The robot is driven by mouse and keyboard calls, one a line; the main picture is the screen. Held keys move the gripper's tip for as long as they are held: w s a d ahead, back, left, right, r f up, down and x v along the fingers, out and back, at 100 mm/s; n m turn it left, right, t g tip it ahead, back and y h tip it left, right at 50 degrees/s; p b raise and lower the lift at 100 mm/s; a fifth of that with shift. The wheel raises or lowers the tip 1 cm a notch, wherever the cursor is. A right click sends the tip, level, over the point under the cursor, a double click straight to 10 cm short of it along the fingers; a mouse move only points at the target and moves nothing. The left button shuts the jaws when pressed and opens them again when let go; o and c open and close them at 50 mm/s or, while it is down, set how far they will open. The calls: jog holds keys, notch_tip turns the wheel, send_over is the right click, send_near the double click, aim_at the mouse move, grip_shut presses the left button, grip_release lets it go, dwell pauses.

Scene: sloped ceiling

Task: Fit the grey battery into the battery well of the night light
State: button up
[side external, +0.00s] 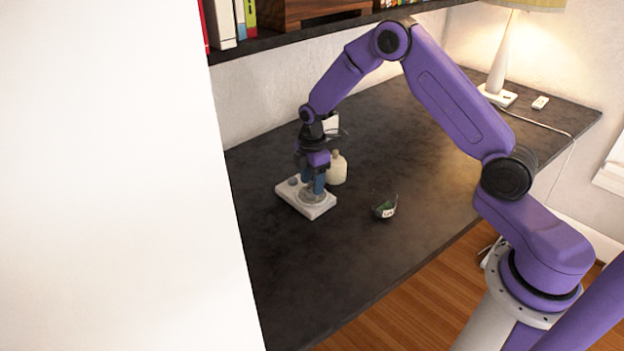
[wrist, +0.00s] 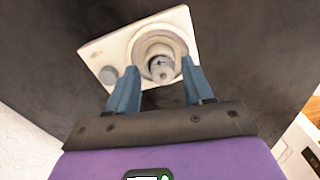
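The night light (side external: 320,209) is a flat white block on the dark desk, with a grey round knob (wrist: 107,75) on one end. Its round, ringed well (wrist: 141,50) shows in the wrist view. A small grey cylinder, seemingly the battery (wrist: 161,72), sits within the ring, with a plus-like mark near it; how deep it sits I cannot tell. My gripper (side external: 313,188) points down over the well. In the wrist view my gripper (wrist: 160,68) has its blue fingers apart, one on each side of the cylinder with gaps visible.
A cream bottle (side external: 337,168) stands close behind the night light. A small clear container with something green (side external: 385,207) stands to its right. A lamp (side external: 496,70) and a small white object (side external: 540,102) are at the far right. The desk front is clear; a shelf (side external: 290,38) overhangs the back.

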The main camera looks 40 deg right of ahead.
notch_tip(320, 180, up, 12)
jog(key=s+a+r, duration=0.4)
jog(key=s+a, duration=0.2)
jog(key=s, duration=0.3)
jog(key=s+d+r+m, duration=0.1)
jog(key=s+r+m, duration=0.1)
jog(key=s, duration=2.6)
jog(key=shift+s+d+m, duration=0.35)
jog(key=shift+s+m, duration=0.05)
jog(key=shift+m, duration=0.4)
